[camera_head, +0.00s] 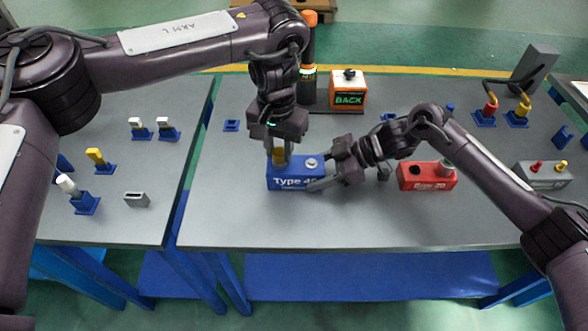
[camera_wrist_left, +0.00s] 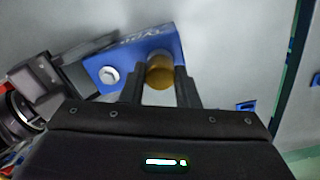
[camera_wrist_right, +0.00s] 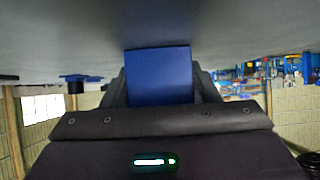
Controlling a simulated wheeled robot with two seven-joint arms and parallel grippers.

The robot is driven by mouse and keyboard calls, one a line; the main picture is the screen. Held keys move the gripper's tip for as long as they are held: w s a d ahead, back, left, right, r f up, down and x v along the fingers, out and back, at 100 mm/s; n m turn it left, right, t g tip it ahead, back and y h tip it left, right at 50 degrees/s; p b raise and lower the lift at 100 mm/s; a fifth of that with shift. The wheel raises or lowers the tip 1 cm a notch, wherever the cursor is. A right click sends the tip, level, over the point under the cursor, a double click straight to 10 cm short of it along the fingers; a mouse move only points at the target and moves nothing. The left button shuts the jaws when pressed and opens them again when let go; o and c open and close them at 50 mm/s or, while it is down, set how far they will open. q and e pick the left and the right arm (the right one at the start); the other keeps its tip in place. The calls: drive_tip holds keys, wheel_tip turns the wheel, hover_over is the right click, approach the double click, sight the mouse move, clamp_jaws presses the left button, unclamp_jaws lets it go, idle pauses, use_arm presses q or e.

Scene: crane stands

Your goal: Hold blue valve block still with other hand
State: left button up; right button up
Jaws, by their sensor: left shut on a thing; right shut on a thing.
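The blue valve block (camera_head: 288,174), marked "Type 4…", stands on the grey table. It has a silver knob (camera_head: 311,163) on top at its right, which also shows in the left wrist view (camera_wrist_left: 109,75). My left gripper (camera_head: 279,152) comes from above and is shut on the yellow-brown cylinder (camera_wrist_left: 160,72) at the left of the block's top. My right gripper (camera_head: 322,172) comes from the right and is shut on the block's right end. In the right wrist view the block's blue end face (camera_wrist_right: 159,76) sits between the fingers.
A red valve block (camera_head: 426,177) stands to the right. An orange-and-black box marked "BACK" (camera_head: 348,92) stands behind. A grey block with red and yellow knobs (camera_head: 542,175) is at far right. The table front is clear.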

use_arm(q)
drive_tip(key=shift+r, duration=0.1)
drive_tip(key=n, duration=0.5)
drive_tip(key=o, duration=1.1)
drive_tip(key=shift+c, duration=0.6)
